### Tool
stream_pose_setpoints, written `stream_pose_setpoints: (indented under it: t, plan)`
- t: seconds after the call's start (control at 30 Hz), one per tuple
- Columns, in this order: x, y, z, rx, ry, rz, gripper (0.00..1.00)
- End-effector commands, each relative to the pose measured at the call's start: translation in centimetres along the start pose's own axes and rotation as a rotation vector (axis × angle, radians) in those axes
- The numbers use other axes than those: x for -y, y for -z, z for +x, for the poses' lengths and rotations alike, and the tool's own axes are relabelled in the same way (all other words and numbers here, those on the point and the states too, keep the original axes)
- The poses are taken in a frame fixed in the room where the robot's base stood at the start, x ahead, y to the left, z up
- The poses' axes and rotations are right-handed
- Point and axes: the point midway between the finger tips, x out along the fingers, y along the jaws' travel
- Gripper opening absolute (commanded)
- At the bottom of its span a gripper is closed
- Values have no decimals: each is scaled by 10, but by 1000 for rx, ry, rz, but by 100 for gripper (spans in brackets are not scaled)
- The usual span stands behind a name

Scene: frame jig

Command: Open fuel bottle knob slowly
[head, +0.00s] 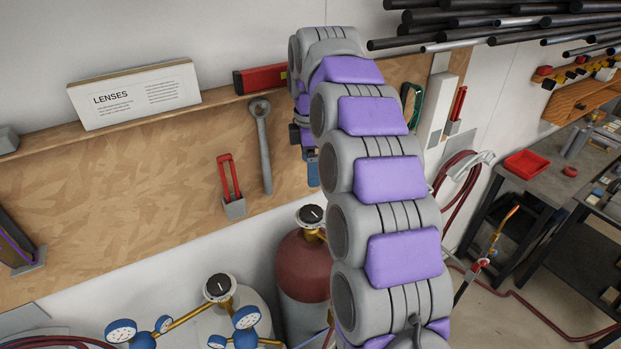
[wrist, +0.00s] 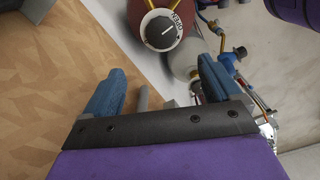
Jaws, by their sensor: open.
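A dark red bottle (head: 303,265) stands below the wall board, with a round black knob (head: 311,214) in a pale ring on its brass valve. The wrist view shows this knob (wrist: 161,30) face-on, with a white pointer line and lettering on the ring. A pale bottle (head: 255,305) to its left has a similar black knob (head: 219,287). No label shows which bottle is fuel. My gripper (head: 312,167) is above the red bottle's knob, partly hidden by my arm. In the wrist view its blue fingers (wrist: 160,66) are apart and empty; the knob lies beyond their tips.
Blue pressure gauges (head: 122,330) and brass pipes are beside the pale bottle. A wrench (head: 262,148) and a red-handled tool (head: 229,180) hang on the wooden board (head: 130,190). A dark workbench (head: 545,165) and red hose (head: 535,309) are at right.

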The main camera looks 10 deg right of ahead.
Motion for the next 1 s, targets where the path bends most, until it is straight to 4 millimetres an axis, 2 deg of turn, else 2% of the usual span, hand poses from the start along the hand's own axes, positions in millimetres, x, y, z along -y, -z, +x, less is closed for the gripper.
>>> stream_pose_setpoints:
  t: [0.2,0.4,0.83,1.0]
  plan:
    - [-1,0,-22,1,0,1,91]
    - [0,0,-32,0,0,0,91]
    - [2,0,-32,0,2,6,91]
    - [23,0,-24,-3,11,81,91]
